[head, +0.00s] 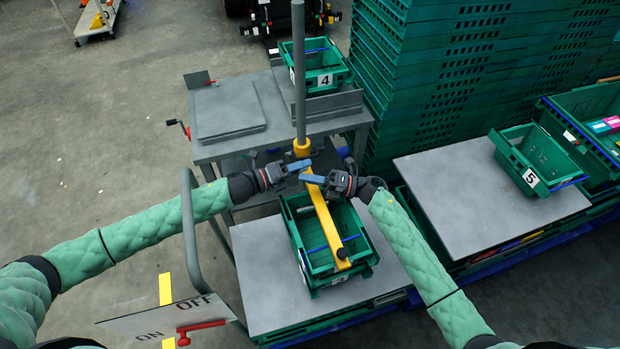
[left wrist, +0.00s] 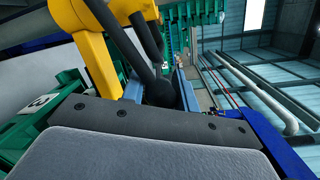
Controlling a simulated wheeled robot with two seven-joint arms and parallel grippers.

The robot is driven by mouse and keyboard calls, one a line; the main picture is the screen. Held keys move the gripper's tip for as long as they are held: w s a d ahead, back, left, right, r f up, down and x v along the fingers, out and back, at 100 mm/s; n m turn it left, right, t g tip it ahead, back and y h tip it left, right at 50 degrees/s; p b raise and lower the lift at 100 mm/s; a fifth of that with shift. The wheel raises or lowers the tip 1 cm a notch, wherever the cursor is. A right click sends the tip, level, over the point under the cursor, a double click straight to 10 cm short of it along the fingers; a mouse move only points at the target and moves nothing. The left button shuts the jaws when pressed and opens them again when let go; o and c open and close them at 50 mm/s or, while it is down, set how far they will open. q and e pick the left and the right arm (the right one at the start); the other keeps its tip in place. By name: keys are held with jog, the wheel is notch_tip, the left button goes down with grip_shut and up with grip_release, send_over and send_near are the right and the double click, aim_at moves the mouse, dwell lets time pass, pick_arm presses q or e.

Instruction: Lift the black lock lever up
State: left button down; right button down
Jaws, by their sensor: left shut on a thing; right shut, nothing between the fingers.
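The black lock lever (left wrist: 146,45) shows in the left wrist view as a dark rod with a round knob, beside the yellow clamp (left wrist: 95,45). My left gripper (left wrist: 160,88) has its blue fingers closed around the knob. In the head view my left gripper (head: 299,166) is at the yellow collar on the grey pole (head: 299,80), and the lever is hidden there. My right gripper (head: 314,179) is shut and empty, close to the yellow arm (head: 325,222) just below the collar.
The yellow arm reaches over a green crate (head: 303,255) on a grey board (head: 258,285). A grey workbench (head: 205,152) with crate 4 (head: 323,81) stands behind. Tall green crate stacks (head: 430,90) are at the back right. Crate 5 (head: 528,180) is at the right. An ON/OFF sign (head: 160,320) is at the front left.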

jog(key=shift+w+a+r, duration=0.15)
jog(key=shift+w+r, duration=0.1)
jog(key=shift+r, duration=0.1)
pick_arm(q)
jog(key=shift+w+r, duration=0.1)
pick_arm(e)
jog(key=shift+w+a+r, duration=0.1)
jog(key=shift+r, duration=0.2)
pick_arm(q)
jog(key=c, duration=1.1)
grip_release()
jog(key=shift+c, duration=0.2)
jog(key=shift+o, duration=0.4)
jog(key=shift+f, duration=0.2)
pick_arm(e)
jog(key=shift+w+f, duration=0.1)
jog(key=shift+w, duration=0.05)
pick_arm(q)
jog(key=shift+a, duration=0.1)
pick_arm(e)
jog(key=shift+a, duration=0.1)
jog(key=shift+f, duration=0.1)
